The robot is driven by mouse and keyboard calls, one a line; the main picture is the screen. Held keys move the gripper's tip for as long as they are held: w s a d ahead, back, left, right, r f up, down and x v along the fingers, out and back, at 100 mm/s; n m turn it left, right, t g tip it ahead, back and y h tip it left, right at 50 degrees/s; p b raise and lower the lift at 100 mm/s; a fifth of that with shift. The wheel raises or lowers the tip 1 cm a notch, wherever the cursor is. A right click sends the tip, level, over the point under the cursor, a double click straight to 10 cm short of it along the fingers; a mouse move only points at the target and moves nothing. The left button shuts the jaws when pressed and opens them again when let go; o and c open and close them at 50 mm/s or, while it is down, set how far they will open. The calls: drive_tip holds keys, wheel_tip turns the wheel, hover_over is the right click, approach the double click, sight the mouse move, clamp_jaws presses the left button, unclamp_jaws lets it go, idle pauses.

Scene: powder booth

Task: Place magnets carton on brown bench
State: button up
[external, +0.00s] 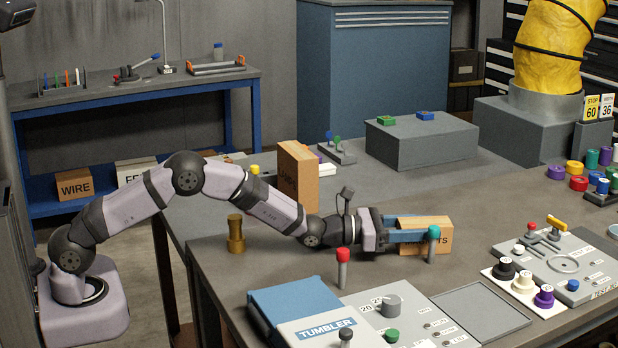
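A tan carton (437,240) sits low over the near bench, right of the picture's middle. Its printed label is partly covered and only its end, like "ETS", can be read. My gripper (412,236) reaches it from the left, with one blue finger across its front face and the other near its far side. I cannot tell whether the fingers press on it, or whether its underside touches the bench. The near bench (285,262) has a dark grey-brown top. A teal-topped peg (432,245) stands in front of the carton.
A red-topped peg (343,268) and a brass post (236,234) stand near my forearm. A taller tan carton (298,178) stands behind it. A blue TUMBLER box (305,305) and control panels line the front. A grey block (421,143) stands at the back.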

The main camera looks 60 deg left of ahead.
drive_tip(key=shift+r, duration=0.15)
clamp_jaws()
wheel_tip(320, 180, up, 10)
drive_tip(key=shift+r+b, duration=0.1)
drive_tip(key=shift+b, duration=0.7)
wheel_tip(320, 180, up, 13)
drive_tip(key=p, duration=1.4)
hover_over(423, 222)
drive_tip(key=shift+w+a+r, duration=0.1)
drive_tip(key=shift+w, duration=0.05)
drive_tip(key=shift+a+b, duration=0.1)
drive_tip(key=shift+b, duration=0.25)
